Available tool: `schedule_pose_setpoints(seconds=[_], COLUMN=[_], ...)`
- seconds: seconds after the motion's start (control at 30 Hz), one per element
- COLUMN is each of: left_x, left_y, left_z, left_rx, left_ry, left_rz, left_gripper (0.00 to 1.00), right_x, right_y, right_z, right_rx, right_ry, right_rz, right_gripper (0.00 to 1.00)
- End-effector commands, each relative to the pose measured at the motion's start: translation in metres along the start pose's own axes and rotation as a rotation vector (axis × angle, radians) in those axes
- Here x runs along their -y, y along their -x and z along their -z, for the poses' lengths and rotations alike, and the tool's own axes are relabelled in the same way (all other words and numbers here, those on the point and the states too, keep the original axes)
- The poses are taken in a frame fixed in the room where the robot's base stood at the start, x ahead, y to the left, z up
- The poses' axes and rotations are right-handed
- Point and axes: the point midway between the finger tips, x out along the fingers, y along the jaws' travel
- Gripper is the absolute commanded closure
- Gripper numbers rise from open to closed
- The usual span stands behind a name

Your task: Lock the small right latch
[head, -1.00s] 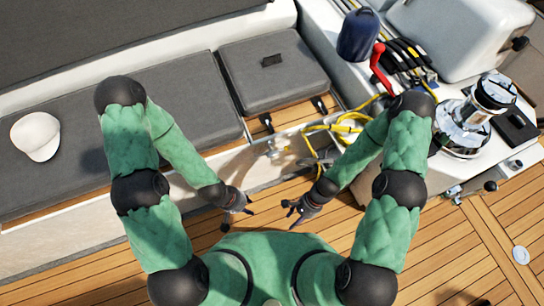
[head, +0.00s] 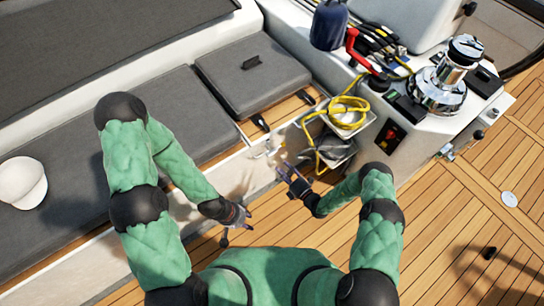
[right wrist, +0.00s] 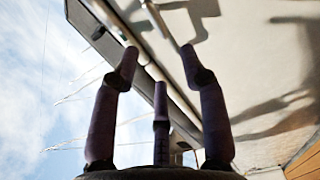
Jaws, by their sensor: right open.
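Two small black latches sit on the wooden front edge below the small grey cushioned lid (head: 262,75) in the head view. The small right latch (head: 306,96) is near the lid's right corner, and the other latch (head: 261,122) is to its left. Whether either is locked is too small to tell. My right gripper (head: 284,170) is open and empty in front of the bench, below and apart from the right latch. In the right wrist view its fingers (right wrist: 158,58) are spread before the pale bench wall. My left gripper (head: 246,217) looks open and empty, lower left.
The pale bench front (head: 170,205) runs beside both hands. Yellow rope (head: 347,106) hangs over open trays at the right. A red handle (head: 352,45) and a chrome winch (head: 440,88) stand on the console.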

Motion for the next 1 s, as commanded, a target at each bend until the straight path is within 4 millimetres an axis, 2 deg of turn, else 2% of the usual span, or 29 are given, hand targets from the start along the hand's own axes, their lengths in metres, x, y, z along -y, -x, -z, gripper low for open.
schedule_pose_setpoints(seconds=[0.1,0.27,0.7,1.0], left_x=[0.0,0.002,0.011,0.012], left_y=[-0.001,-0.006,-0.03,-0.035], left_z=[0.0,0.0,0.001,0.001], left_rx=[0.0,0.0,0.0,0.0], left_ry=[0.0,0.0,0.0,0.0], left_rz=[0.0,0.0,0.0,0.0], left_gripper=[0.61,0.61,0.61,0.61], right_x=[0.002,0.002,0.002,0.0], right_y=[-0.002,-0.017,-0.089,-0.107], right_z=[-0.01,-0.01,-0.013,-0.014], right_rx=[0.044,0.044,0.042,0.043], right_ry=[-0.021,-0.021,-0.02,-0.021], right_rz=[-0.016,-0.018,-0.015,-0.014], right_gripper=[0.56,0.56,0.56,0.56])
